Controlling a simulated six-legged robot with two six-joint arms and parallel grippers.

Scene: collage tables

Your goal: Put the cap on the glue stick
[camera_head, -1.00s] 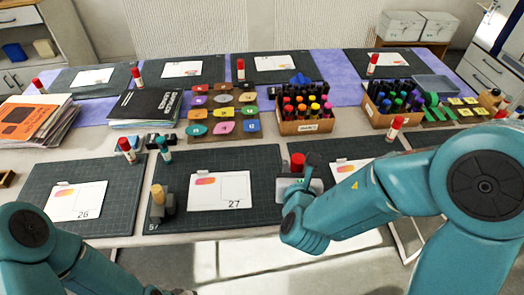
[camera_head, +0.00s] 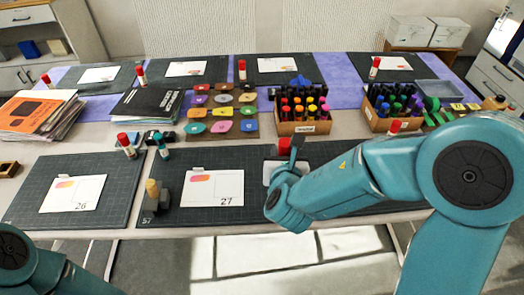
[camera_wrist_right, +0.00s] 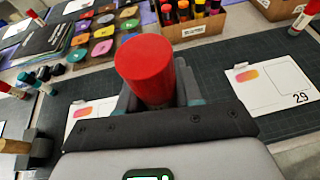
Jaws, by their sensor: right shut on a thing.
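A red cylinder, the red cap (camera_wrist_right: 147,68), is held upright between the fingers of my right gripper (camera_wrist_right: 155,100). In the head view the cap (camera_head: 284,146) shows just above my right gripper (camera_head: 285,168), over the mat right of card 27. The cap's lower end is hidden, so I cannot tell whether anything is below it. My left gripper is out of view.
A red-capped glue stick (camera_head: 125,145) and a teal-capped one (camera_head: 162,146) stand behind the mats. Boxes of markers (camera_head: 304,127) and colored tiles (camera_head: 221,126) are farther back. Card 27 (camera_head: 213,188) lies flat. The mat around it is mostly clear.

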